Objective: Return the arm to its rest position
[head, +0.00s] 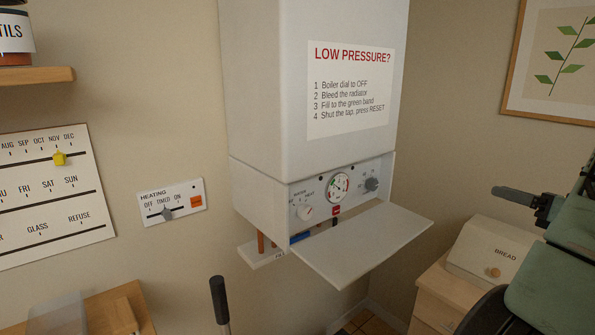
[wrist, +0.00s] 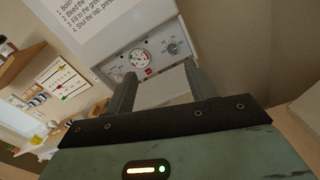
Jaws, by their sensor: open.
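My gripper (wrist: 157,82) is open and empty. Its two dark fingers stand apart in the wrist view, with the boiler beyond them. In the head view my gripper (head: 514,196) is at the right edge, pointing left, beside the boiler. The white boiler (head: 262,90) hangs on the wall with its front flap (head: 365,245) folded down. Its control panel shows a dial (head: 304,212), a round gauge (head: 338,187) and a dark knob (head: 371,184). The gauge also shows in the wrist view (wrist: 138,58).
A bread box (head: 485,250) stands on a wooden cabinet (head: 445,290), below my gripper in the picture. A framed leaf picture (head: 530,60) hangs at the upper right. A heating control (head: 172,204) and a slider board (head: 40,200) are on the left wall. A dark handle (head: 219,300) stands up at the bottom.

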